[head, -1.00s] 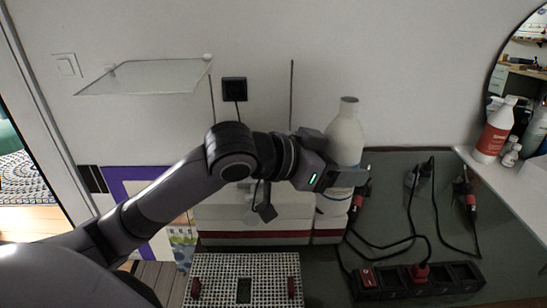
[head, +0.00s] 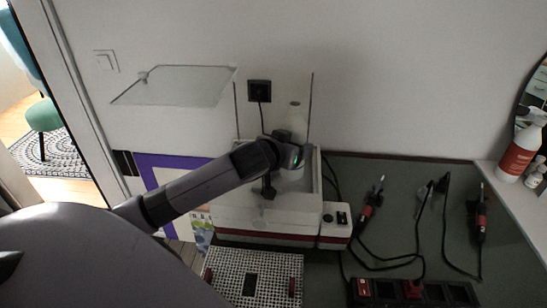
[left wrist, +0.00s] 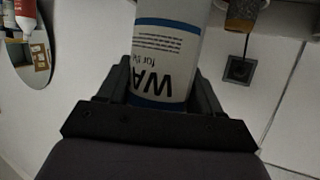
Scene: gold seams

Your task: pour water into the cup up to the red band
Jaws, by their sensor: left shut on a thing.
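My left gripper (left wrist: 162,80) is shut on a white bottle (left wrist: 165,45) with a blue-edged label reading "WA". In the head view the bottle (head: 295,117) shows behind my left gripper (head: 291,152), over the white box by the wall, and looks about upright. No cup shows in the head view. My right gripper is not in view.
The white box (head: 262,222) stands against the wall, with thin upright rods behind it. A perforated mat (head: 270,263) lies in front. Tools with cables (head: 370,205) and a power strip (head: 415,292) lie on the green table to the right. A glass shelf (head: 180,85) hangs at left.

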